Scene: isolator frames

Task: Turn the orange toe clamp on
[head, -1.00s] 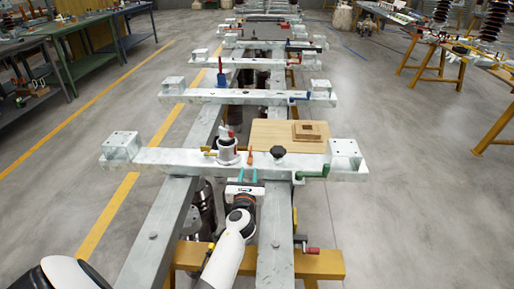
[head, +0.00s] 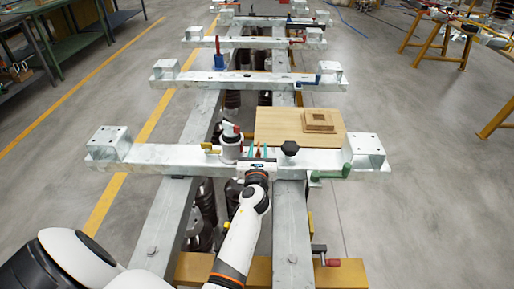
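The orange toe clamp (head: 258,149) is a small upright orange piece on the near steel crossbeam (head: 322,158), between a white cylinder with a red-and-white top and a black knob. My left gripper (head: 260,152) is at the near side of the beam, with its teal fingertips apart. The orange piece shows between the fingertips. The fingers look open, and I cannot tell whether either touches the clamp. The clamp's lower part is hidden by the gripper. My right gripper is not in view.
The black knob (head: 290,148) is close right. A wooden board (head: 282,128) lies behind.

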